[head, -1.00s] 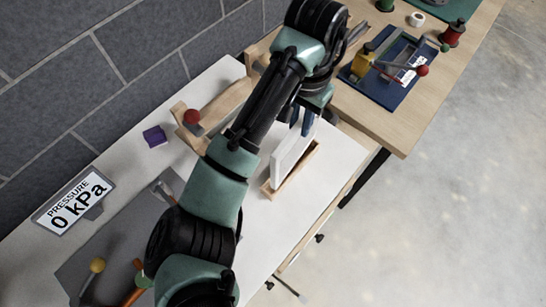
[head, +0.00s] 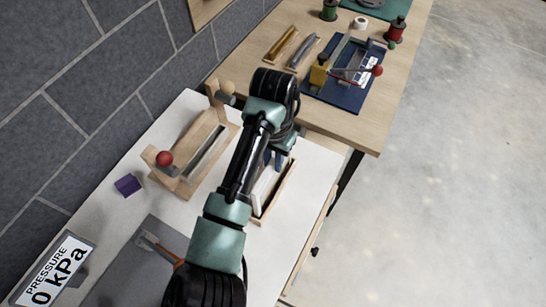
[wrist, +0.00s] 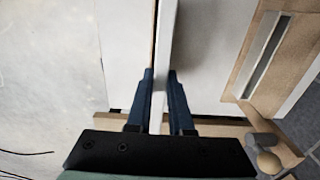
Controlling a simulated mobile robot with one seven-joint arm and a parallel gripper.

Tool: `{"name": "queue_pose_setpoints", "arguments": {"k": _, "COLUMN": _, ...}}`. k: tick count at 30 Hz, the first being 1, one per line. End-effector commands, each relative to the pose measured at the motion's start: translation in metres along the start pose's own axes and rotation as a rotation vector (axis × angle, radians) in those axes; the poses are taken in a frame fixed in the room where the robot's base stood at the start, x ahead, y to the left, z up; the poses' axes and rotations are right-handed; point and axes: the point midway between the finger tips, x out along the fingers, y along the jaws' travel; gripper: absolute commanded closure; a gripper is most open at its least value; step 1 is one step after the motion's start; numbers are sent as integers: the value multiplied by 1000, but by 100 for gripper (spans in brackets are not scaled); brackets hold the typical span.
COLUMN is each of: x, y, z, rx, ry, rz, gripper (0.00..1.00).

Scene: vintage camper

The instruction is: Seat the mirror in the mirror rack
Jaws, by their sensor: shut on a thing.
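The mirror (head: 263,187) is a thin white panel standing on edge, seen from above in the head view. My gripper (head: 274,158) is shut on its far end. In the wrist view, the mirror (wrist: 166,50) is edge-on between the two blue fingers of my gripper (wrist: 160,72). A narrow wooden rack (head: 285,188), which looks like the mirror rack, lies along the mirror's right side on the white table. The mirror's lower edge is hidden, so I cannot tell how deep it sits. My arm covers part of both.
A wooden stand with a slotted grey bed (head: 207,153), a red ball (head: 164,158) and a tan knob (head: 227,87) is left of my arm. A purple block (head: 127,185) lies nearby. A wooden table (head: 370,125) holds a blue board. The white table is clear right of the rack.

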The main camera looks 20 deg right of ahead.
Motion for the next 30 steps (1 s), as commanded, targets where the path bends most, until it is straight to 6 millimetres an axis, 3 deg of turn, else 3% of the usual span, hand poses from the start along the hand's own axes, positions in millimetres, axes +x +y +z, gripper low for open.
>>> {"name": "queue_pose_setpoints", "arguments": {"k": 11, "x": 5, "y": 0, "z": 0, "rx": -1, "ry": 1, "rz": -1, "gripper": 100}}
{"name": "queue_pose_setpoints", "arguments": {"k": 12, "x": 4, "y": 0, "z": 0, "rx": -1, "ry": 0, "rz": -1, "gripper": 73}}
{"name": "queue_pose_setpoints", "arguments": {"k": 16, "x": 4, "y": 0, "z": 0, "rx": -1, "ry": 0, "rz": -1, "gripper": 51}}
{"name": "queue_pose_setpoints", "arguments": {"k": 25, "x": 2, "y": 0, "z": 0, "rx": -1, "ry": 1, "rz": -1, "gripper": 51}}
{"name": "queue_pose_setpoints", "arguments": {"k": 30, "x": -12, "y": -1, "z": -1, "rx": 0, "ry": 4, "rz": -3, "gripper": 51}}
